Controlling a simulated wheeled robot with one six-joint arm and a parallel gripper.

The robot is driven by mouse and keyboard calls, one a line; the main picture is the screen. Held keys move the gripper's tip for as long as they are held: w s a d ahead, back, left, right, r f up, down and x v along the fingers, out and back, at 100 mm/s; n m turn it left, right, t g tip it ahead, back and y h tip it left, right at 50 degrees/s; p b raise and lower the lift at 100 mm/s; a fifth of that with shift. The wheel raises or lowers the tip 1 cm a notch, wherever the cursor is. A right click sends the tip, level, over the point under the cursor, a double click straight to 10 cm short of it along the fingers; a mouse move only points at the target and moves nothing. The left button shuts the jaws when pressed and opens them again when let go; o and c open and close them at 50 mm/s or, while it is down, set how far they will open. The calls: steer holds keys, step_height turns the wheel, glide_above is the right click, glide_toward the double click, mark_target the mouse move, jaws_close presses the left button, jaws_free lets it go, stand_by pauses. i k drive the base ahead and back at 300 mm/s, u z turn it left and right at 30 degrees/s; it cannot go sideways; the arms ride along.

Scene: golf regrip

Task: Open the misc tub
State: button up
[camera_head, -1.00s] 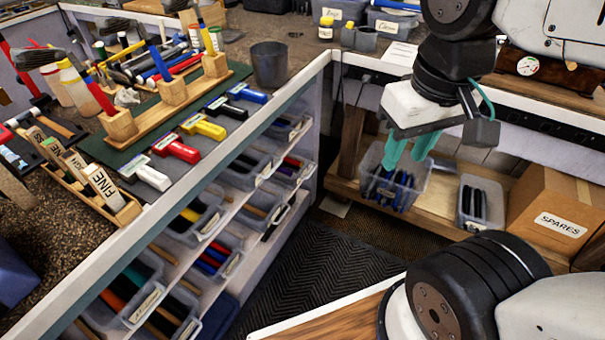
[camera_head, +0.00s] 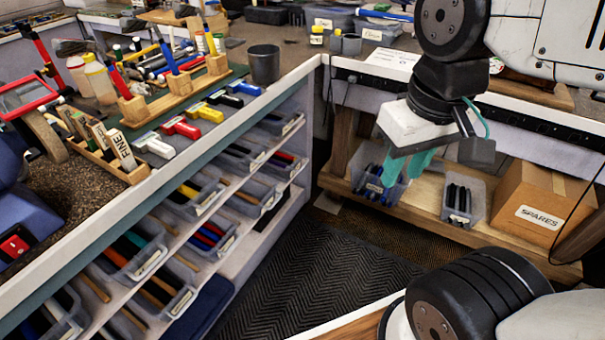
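My gripper (camera_head: 406,167) has teal fingers pointing down, with a gap between them. It hangs empty in front of the lower shelf on the right. I cannot read any label as misc. Several open grey bins, such as this one (camera_head: 137,257), sit under the left bench with labels too small to read. The gripper is apart from the back-bench tubs.
A long workbench (camera_head: 225,122) on the left carries hammers and tool racks. A dark bucket (camera_head: 264,64) stands near its corner. The lower shelf (camera_head: 425,207) holds a bin, a small tub (camera_head: 463,200) and a SPARES box (camera_head: 540,200). A black mat (camera_head: 318,275) covers clear floor.

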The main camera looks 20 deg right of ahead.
mark_target(274, 159)
steer(key=u, duration=0.65)
steer(key=i, duration=0.8)
steer(key=z, duration=1.7)
